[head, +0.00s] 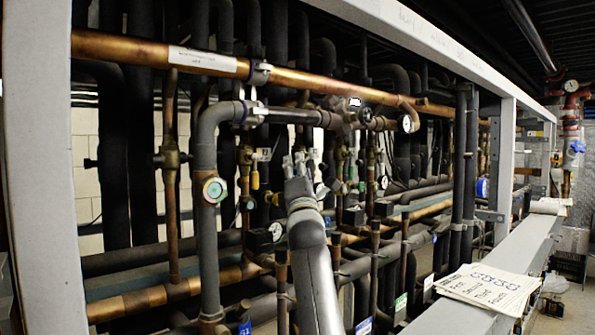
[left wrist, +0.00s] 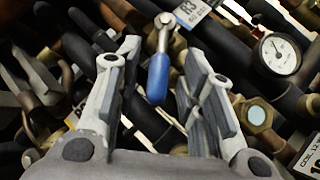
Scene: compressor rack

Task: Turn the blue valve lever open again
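The blue valve lever (left wrist: 158,78) shows in the left wrist view, with a blue grip and a bare metal end at its pivot (left wrist: 166,20). My left gripper (left wrist: 163,52) is open, with one finger on each side of the lever. A gap shows between the lever and each finger; the lever looks nearer the left finger. In the head view my left gripper (head: 297,165) reaches in among the pipes, and I cannot make out the lever there. My right gripper is in neither view.
Dark insulated pipes and copper pipes (head: 290,78) crowd around the gripper. A round gauge (left wrist: 279,54) and a brass fitting (left wrist: 256,114) sit right of the fingers. A grey beam (head: 470,275) bears a paper sheet (head: 488,287) at the right.

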